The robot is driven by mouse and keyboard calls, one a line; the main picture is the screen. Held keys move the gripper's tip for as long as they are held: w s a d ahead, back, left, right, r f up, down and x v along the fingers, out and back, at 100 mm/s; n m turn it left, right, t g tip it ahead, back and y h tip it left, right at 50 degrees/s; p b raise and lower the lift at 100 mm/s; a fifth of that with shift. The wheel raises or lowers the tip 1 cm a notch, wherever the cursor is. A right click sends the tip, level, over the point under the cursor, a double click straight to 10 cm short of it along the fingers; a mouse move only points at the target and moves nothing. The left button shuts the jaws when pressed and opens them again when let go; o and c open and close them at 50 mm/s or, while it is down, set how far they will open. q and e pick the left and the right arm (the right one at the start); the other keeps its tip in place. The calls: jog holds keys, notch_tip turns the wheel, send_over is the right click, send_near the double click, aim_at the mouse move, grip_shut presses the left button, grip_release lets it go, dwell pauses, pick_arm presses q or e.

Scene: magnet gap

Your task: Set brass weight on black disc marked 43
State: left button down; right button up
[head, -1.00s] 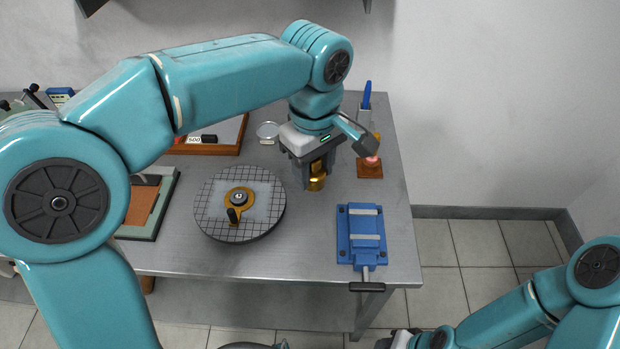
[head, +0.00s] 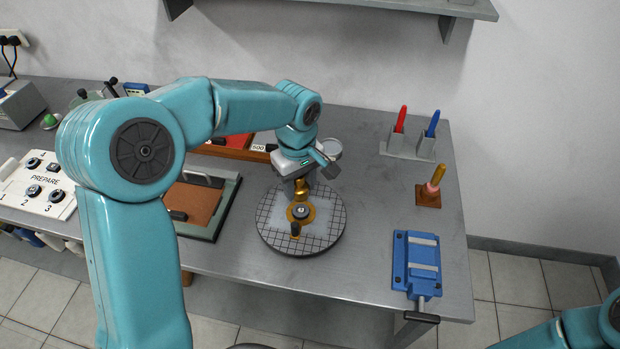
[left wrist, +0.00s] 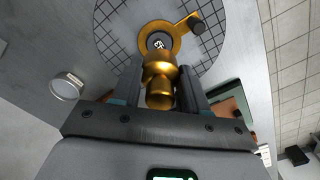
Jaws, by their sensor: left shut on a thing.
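The brass weight (head: 301,189) is a small knobbed golden piece. My left gripper (head: 300,184) is shut on it and holds it over the far part of the round gridded plate (head: 330,226). In the left wrist view the weight (left wrist: 159,78) sits between the two fingers. The black disc (head: 301,212) with a pale number on top lies in a brass ring with a black knob, at the plate's middle. In the left wrist view the disc (left wrist: 157,41) shows just past the weight, its number partly readable. My right gripper is out of view.
A blue vise (head: 417,262) stands at the right front. A wooden block with a brass-handled tool (head: 430,190) and a pen holder (head: 405,146) are behind it. A framed brown board (head: 205,205) lies left of the plate. A PREPARE panel (head: 40,183) is at far left.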

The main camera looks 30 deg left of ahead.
aim_at(301, 210)
pick_arm(q)
jog(key=shift+w+d, duration=0.1)
dwell(0.3)
jog(key=shift+f+b, duration=2.4)
jog(key=shift+f, duration=0.45)
jog(key=shift+f, duration=0.15)
jog(key=c, duration=0.5)
grip_release()
jog(key=c, duration=0.5)
jog(key=shift+c, duration=0.2)
